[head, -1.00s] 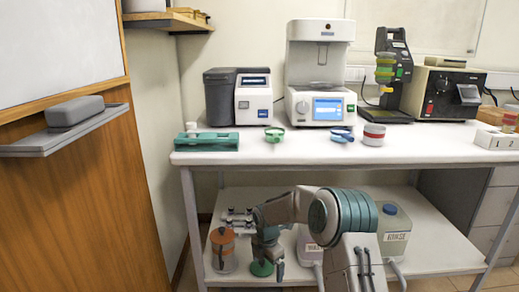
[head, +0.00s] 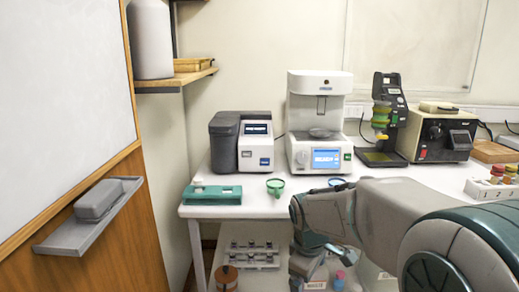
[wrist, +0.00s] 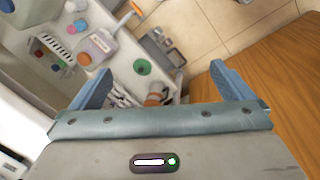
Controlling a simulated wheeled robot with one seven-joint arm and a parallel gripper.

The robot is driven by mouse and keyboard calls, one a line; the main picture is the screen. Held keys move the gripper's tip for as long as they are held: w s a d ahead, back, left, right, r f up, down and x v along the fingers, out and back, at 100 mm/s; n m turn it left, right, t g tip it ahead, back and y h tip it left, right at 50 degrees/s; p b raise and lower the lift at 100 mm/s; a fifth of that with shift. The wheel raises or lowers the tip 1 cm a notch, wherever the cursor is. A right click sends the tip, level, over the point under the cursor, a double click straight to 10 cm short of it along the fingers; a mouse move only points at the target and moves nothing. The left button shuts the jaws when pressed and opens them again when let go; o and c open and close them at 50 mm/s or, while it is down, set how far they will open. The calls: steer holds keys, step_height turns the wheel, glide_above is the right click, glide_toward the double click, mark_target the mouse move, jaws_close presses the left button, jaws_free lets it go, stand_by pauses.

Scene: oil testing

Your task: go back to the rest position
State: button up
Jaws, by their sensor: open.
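My gripper (wrist: 161,69) is open in the wrist view, with its two blue-grey fingers spread wide and nothing between them. It points down over the lower shelf and floor. Beyond the fingers are a green round piece (wrist: 142,67) and an orange-topped jar (wrist: 155,99), both apart from it. In the head view my arm reaches in from the right and bends down at the bench's front edge. The fingers are hard to make out there.
The white bench (head: 262,209) carries a teal holder (head: 212,194), a green cup (head: 275,187) and a white instrument with a screen (head: 327,158). Below are a vial rack (head: 250,256) and a brown-lidded jar (head: 226,280). A wall tray (head: 88,222) juts out at left.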

steer(key=s+d+r+m+t+y+p, duration=0.1)
steer(key=s+d+r+m+p, duration=0.2)
steer(key=s+r+m+p, duration=0.6)
steer(key=s+r+m, duration=0.2)
steer(key=s+r, duration=0.1)
steer(key=s, duration=0.4)
steer(key=shift+d+r, duration=0.2)
steer(key=shift+r, duration=0.15)
